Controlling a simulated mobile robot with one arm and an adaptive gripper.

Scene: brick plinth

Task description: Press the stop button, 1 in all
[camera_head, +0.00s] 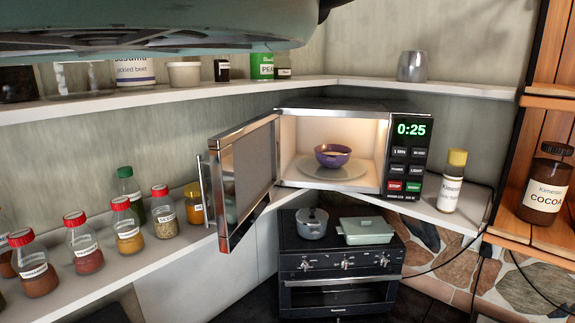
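The microwave (350,106) stands on the corner shelf with its door (245,180) swung wide open to the left. Its control panel is on the right side, with a lit green display (411,129) reading 0:25. The red stop button (394,186) is low on the panel at the left, beside a green button (414,188). A purple bowl (333,155) sits on the plate inside the lit microwave. My gripper is not in view.
Several red-capped spice jars (127,230) line the shelf at left. A yellow-capped bottle (452,180) stands just right of the microwave. A cocoa jar (543,190) is on the wooden shelf at right. A small oven (335,275) with a pot and a dish stands below.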

